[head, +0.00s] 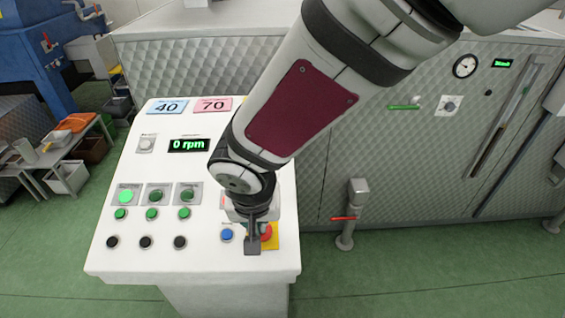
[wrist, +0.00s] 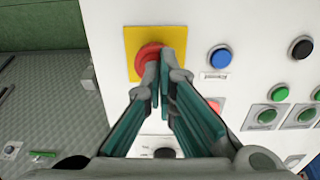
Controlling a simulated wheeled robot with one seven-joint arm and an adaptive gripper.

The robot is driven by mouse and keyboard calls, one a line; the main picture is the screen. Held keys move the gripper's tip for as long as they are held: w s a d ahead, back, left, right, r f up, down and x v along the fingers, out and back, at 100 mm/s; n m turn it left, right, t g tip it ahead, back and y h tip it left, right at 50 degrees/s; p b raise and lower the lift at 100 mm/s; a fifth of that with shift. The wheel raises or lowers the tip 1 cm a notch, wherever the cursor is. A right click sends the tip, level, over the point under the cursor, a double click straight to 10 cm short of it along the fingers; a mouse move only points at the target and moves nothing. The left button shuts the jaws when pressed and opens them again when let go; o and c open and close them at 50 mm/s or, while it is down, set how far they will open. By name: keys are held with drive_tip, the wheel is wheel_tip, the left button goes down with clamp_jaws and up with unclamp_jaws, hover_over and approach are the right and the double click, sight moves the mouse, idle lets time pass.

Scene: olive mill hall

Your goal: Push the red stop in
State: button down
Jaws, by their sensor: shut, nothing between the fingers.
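The red stop (head: 266,232) is a round mushroom button on a yellow square plate at the lower right of the white control panel (head: 200,258). In the wrist view the red stop (wrist: 147,58) shows at the upper middle, partly hidden by my fingers. My gripper (head: 252,245) is shut and empty, with its fingertips over or just beside the stop. In the wrist view the shut fingertips of my gripper (wrist: 164,62) overlap the button's right side. I cannot tell whether they touch it.
A blue button (head: 227,235) sits left of the stop. Several green and black buttons fill the panel's left side. A display (head: 189,145) reads 0 rpm. A quilted metal machine (head: 400,150) stands behind on the right, with a post with a red handle (head: 347,217).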

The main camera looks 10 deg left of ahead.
drive_tip(key=shift+d+f, duration=0.15)
drive_tip(key=shift+f, duration=0.4)
drive_tip(key=shift+r, duration=0.45)
drive_tip(key=a+p+v, duration=0.1)
drive_tip(key=p+v, duration=0.1)
drive_tip(key=v, duration=1.2)
drive_tip(key=shift+d+p, duration=0.3)
drive_tip(key=shift+p, duration=0.05)
drive_tip(key=shift+w, duration=0.1)
